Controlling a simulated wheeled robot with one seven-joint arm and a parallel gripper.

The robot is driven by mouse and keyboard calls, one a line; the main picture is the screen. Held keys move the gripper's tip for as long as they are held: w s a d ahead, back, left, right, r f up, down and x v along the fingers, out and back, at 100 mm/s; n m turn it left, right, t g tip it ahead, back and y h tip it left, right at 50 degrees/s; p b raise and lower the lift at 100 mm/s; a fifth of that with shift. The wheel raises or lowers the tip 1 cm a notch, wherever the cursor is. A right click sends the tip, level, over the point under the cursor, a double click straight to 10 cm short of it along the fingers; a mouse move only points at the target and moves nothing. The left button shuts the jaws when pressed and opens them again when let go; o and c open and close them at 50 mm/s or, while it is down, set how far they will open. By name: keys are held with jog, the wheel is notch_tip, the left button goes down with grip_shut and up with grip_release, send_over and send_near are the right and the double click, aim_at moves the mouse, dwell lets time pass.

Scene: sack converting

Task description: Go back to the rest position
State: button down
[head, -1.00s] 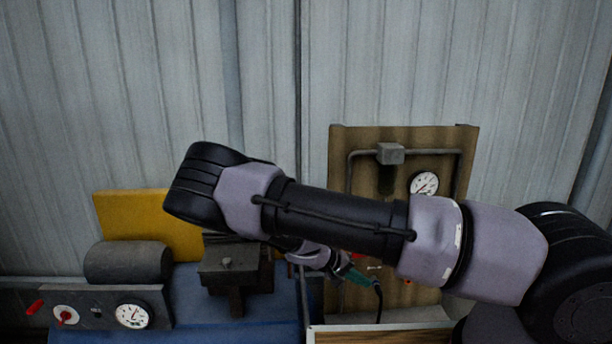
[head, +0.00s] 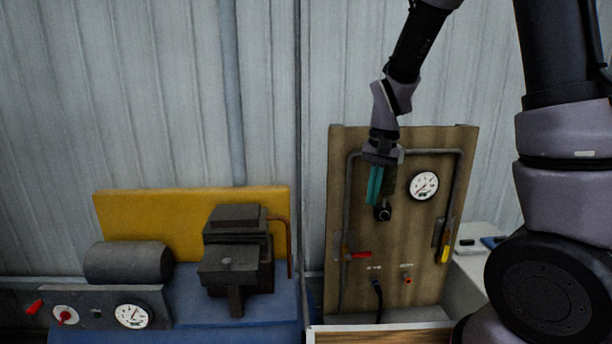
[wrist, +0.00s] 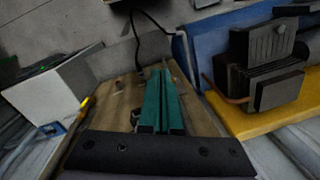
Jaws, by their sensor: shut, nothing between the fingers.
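My gripper (head: 375,186) hangs from my raised arm in the head view, with its green fingers pointing down in front of the upper left of the wooden panel (head: 440,280). The fingers are together and hold nothing. In the wrist view the two green fingers of my gripper (wrist: 160,100) lie side by side over the wooden panel (wrist: 110,105). From these views I cannot tell the exact gap between fingers and panel.
The panel carries a gauge (head: 423,186), a red-handled valve (head: 360,255), a yellow-handled part (head: 445,254) and a black hose (head: 378,300). To the left is a blue bench (head: 190,298) with dark machinery (head: 236,250) before a yellow board (head: 150,215). Open space lies above the bench.

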jog(key=s+d+r+t, duration=0.3)
jog(key=s+r, duration=0.3)
jog(key=r, duration=0.4)
jog(key=s+d+r+t, duration=0.4)
jog(key=s+r, duration=0.3)
jog(key=r, duration=0.4)
jog(key=shift+s+d+m+y, duration=0.3)
jog(key=shift+d+y, duration=0.1)
jog(key=shift+d, duration=0.5)
